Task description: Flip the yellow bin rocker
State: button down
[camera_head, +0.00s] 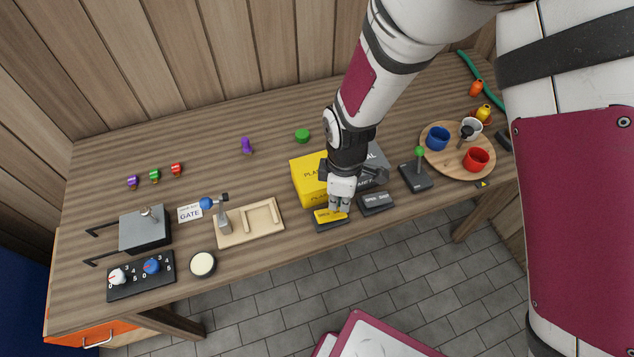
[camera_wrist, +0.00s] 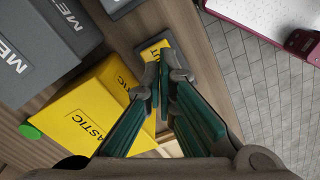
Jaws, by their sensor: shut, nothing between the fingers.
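The yellow bin (camera_head: 306,181), lettered PLASTIC, stands on the bench; it also shows in the wrist view (camera_wrist: 88,118). In front of it is the yellow rocker (camera_head: 325,217) on a dark base. In the wrist view the yellow rocker (camera_wrist: 150,50) is partly hidden behind my fingers. My gripper (camera_head: 340,208) is shut and empty, pointing down at the right part of the yellow rocker. Its fingertips (camera_wrist: 164,88) overlap the rocker in view; I cannot tell whether they touch it. Which way the rocker is tipped is unclear.
A grey bin (camera_head: 378,162) marked METAL and its dark rocker (camera_head: 376,203) are close on the right. A green-knobbed lever (camera_head: 416,175) stands farther right, beside a round tray (camera_head: 434,166) with cups. A wooden tray (camera_head: 240,238) lies left.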

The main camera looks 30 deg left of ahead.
jog(key=shift+r+p, duration=1)
jog(key=shift+r, duration=1.6)
jog(key=w+d+r+m+t, duration=0.3)
jog(key=d+r+m, duration=0.7)
jog(key=d+r, duration=1)
jog(key=s+d+r+m+t, duration=0.2)
jog(key=s+d+r+m, duration=0.9)
jog(key=s+d+m, duration=0.1)
jog(key=shift+s+d+r, duration=0.2)
jog(key=shift+s+d, duration=0.45)
jog(key=shift+d, duration=0.55)
